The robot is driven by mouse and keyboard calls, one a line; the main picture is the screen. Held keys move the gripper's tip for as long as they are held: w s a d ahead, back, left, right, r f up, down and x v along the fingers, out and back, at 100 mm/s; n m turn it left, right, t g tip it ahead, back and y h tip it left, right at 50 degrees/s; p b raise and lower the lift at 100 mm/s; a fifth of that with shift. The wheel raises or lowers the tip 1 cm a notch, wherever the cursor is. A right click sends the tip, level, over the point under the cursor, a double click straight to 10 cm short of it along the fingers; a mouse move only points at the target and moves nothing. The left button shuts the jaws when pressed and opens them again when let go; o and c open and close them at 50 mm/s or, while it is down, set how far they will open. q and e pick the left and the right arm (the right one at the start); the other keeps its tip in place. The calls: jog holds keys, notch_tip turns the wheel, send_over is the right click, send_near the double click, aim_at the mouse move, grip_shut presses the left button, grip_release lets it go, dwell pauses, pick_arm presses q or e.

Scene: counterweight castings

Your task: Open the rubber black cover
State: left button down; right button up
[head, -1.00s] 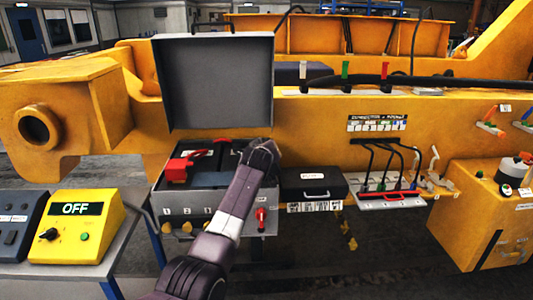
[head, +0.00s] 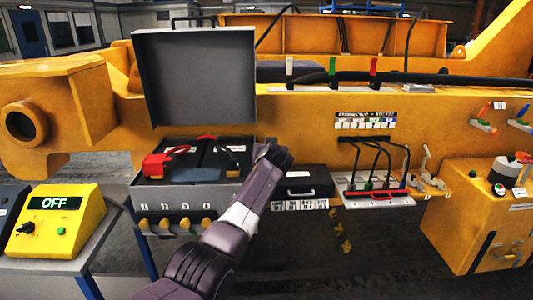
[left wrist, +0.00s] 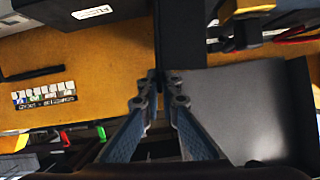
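The grey box (head: 190,196) stands with its grey lid (head: 195,75) raised. Inside are dark blocks with a red cover (head: 155,166) at left and a small black piece, probably the rubber black cover (head: 236,149), at right. My left gripper (head: 276,154) is at the box's right side, beside that piece; its fingertips are hard to make out there. In the left wrist view its fingertips (left wrist: 161,84) are close together over a dark edge, with nothing clearly held. The lid (left wrist: 250,110) shows there at lower right. My right gripper is not in view.
A black case (head: 303,181) sits close to the box's right side. A rack with cables (head: 380,192) is further right. A yellow control box reading OFF (head: 60,222) is at left. The yellow beam (head: 300,120) runs behind.

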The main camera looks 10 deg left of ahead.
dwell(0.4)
pick_arm(q)
jog(key=c, duration=2.2)
grip_release()
jog(key=shift+v, duration=6)
jog(key=shift+f, duration=0.1)
